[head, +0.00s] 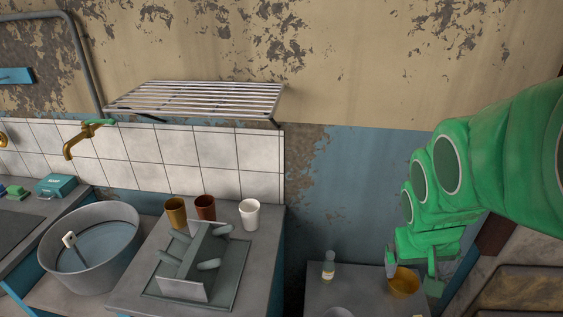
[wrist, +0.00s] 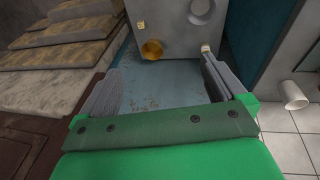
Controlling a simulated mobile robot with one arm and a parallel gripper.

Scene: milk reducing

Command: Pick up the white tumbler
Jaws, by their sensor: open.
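The white tumbler (head: 250,213) stands upright at the back of the grey counter, against the white tiles, to the right of a brown-red tumbler. In the wrist view a white tumbler (wrist: 291,95) shows at the right edge, lying sideways in the tilted picture in front of white tiles. My gripper (head: 411,272) is well to the right of it, over the small right-hand table. In the wrist view my gripper (wrist: 158,85) is open, with nothing between its fingers.
A brown-red tumbler (head: 205,207) and an ochre tumbler (head: 176,211) stand left of the white one. A grey drying rack (head: 195,262) stands close in front. A yellow cup (head: 404,282) and a small bottle (head: 328,266) are near my gripper. A slatted shelf (head: 195,98) hangs above the counter.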

